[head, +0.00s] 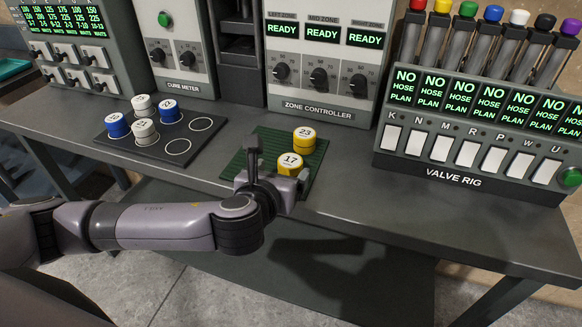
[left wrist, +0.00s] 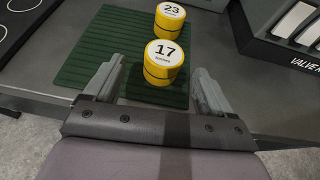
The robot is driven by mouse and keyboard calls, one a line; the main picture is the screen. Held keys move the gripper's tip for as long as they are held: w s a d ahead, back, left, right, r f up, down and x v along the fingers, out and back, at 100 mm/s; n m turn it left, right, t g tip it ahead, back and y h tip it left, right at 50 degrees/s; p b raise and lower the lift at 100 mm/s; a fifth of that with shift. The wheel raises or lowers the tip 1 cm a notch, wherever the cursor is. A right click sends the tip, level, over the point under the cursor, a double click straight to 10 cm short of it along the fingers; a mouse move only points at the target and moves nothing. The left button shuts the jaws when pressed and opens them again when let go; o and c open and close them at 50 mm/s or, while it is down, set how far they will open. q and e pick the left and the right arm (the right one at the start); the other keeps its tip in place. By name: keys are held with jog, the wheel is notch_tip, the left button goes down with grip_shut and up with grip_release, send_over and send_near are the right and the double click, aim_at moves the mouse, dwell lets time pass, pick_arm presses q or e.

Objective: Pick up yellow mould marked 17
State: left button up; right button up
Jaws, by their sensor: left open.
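The yellow mould marked 17 (head: 290,163) stands upright on a green ribbed mat (head: 243,160) near the front of the bench. In the left wrist view the mould marked 17 (left wrist: 163,66) is just beyond my fingertips, roughly centred between them. The yellow mould marked 23 (head: 304,139) stands behind it on the mat, and also shows in the left wrist view (left wrist: 169,20). My left gripper (head: 278,165) is open, at the front edge of the mat; in the left wrist view its fingers (left wrist: 157,80) are apart with nothing between them. My right gripper is not in view.
A dark tray (head: 195,150) at left holds blue and white moulds and has empty circles. The zone controller (head: 320,105) stands behind the mat. The valve rig (head: 470,178) stands at right. Bare bench (head: 345,170) lies between mat and rig.

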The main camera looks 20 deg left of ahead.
aim_at(287, 168)
pick_arm(q)
jog(key=shift+d+x, duration=0.1)
jog(key=shift+x, duration=1.35)
jog(key=shift+d+x, duration=0.15)
jog(key=shift+x, duration=1.35)
jog(key=shift+s, duration=0.1)
jog(key=c, duration=1)
jog(key=shift+c, duration=1)
